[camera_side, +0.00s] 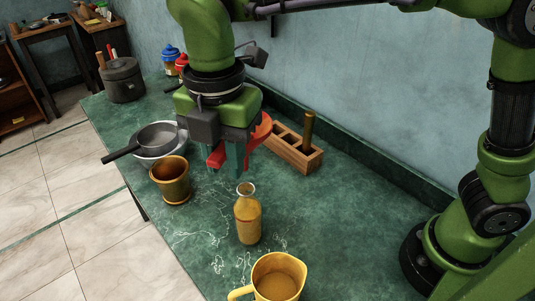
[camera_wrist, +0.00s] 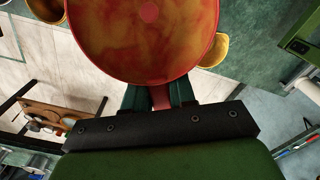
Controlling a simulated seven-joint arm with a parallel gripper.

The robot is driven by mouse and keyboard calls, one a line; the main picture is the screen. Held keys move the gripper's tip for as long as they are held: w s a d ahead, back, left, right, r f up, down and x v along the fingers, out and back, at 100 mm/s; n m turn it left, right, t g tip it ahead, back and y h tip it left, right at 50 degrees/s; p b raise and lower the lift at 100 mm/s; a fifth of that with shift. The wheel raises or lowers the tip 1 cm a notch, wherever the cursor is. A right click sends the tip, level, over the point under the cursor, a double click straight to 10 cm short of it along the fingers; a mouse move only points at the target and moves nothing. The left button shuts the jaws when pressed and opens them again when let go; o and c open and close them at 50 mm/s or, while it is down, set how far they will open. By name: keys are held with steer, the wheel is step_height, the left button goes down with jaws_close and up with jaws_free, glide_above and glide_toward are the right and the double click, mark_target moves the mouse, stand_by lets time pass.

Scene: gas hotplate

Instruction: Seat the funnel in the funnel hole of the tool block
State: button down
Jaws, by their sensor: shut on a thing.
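A red-orange funnel (camera_side: 262,131) is held by my gripper (camera_side: 236,164), whose fingers are shut on its handle. In the wrist view the round funnel mouth (camera_wrist: 145,45) fills the top of the picture, and its handle runs between the fingers (camera_wrist: 160,96). In the side view the handle end (camera_side: 217,157) sticks out left of the fingers. The brown wooden tool block (camera_side: 292,154) stands just right of the funnel, with a dark brown upright rod in its right part. The funnel overlaps the block's left end in the picture. The funnel's spout and its hole are hidden or unclear.
A grey pan (camera_side: 157,136) over a white bowl and a brown pot (camera_side: 172,181) stand left of my gripper. A wall ledge runs behind the block. The right bench top is clear.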

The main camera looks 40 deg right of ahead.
steer(key=shift+m, duration=0.6)
steer(key=w+d, duration=0.1)
steer(key=w+d+f, duration=0.1)
steer(key=w, duration=0.1)
steer(key=w+d, duration=0.1)
steer(key=w, duration=0.1)
steer(key=shift+d+f, duration=0.4)
steer(key=w+d+f+m, duration=0.2)
steer(key=w+d+f, duration=0.4)
steer(key=d, duration=0.4)
steer(key=w+d+f+m, duration=0.2)
steer(key=w+d+f, duration=0.4)
steer(key=d, duration=0.5)
steer(key=shift+f, duration=0.3)
steer(key=shift+d, duration=0.1)
steer(key=shift+f, duration=0.15)
steer(key=shift+f, duration=2.15)
steer(key=shift+f, duration=0.65)
steer(key=c, duration=0.8)
jaws_free()
steer(key=shift+c, duration=0.2)
